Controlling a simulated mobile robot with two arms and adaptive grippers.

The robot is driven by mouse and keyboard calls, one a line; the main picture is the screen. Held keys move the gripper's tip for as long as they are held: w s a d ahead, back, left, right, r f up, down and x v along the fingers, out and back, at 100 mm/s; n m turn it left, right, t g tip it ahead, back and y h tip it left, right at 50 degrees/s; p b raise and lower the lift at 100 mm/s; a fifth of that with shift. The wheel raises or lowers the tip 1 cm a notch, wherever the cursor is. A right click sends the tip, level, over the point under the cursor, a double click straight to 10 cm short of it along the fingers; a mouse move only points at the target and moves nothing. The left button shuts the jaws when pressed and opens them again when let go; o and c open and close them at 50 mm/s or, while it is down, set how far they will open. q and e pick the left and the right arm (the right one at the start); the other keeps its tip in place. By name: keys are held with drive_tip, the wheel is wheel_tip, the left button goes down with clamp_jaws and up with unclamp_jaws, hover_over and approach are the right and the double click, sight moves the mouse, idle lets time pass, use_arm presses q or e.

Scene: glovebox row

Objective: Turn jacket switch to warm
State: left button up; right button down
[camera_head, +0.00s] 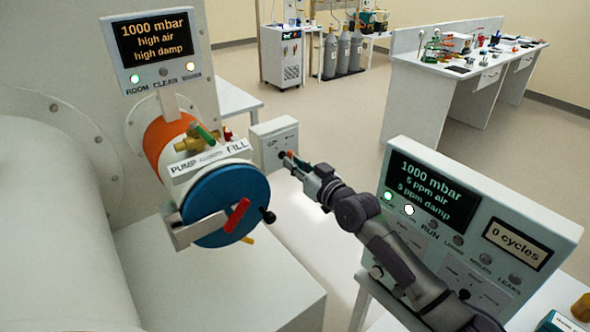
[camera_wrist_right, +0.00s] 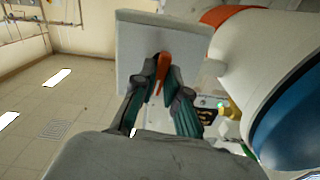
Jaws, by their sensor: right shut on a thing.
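The jacket switch is a small orange-red lever (camera_wrist_right: 161,68) on a pale grey box (camera_wrist_right: 133,40) in the right wrist view. The box (camera_head: 262,137) also shows in the head view, beside the blue-ended antechamber, with small dark marks on its face that I cannot read. My right gripper (camera_head: 290,160) reaches the front of the box. In the right wrist view its fingers (camera_wrist_right: 163,75) are on both sides of the lever and shut on it. The lever's exact setting is hard to tell. My left gripper is in neither view.
The round blue door (camera_head: 205,205) with its red handle (camera_head: 237,215) is left of my right gripper. A control panel (camera_head: 545,225) reading 1000 mbar stands beside my right arm. A white bench (camera_head: 420,100) with small items is at the back. Open floor (camera_head: 345,120) lies between.

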drive_tip(key=shift+n+b, duration=0.3)
drive_tip(key=shift+n, duration=0.3)
drive_tip(key=c, duration=1.2)
unclamp_jaws()
drive_tip(key=v, duration=1.2)
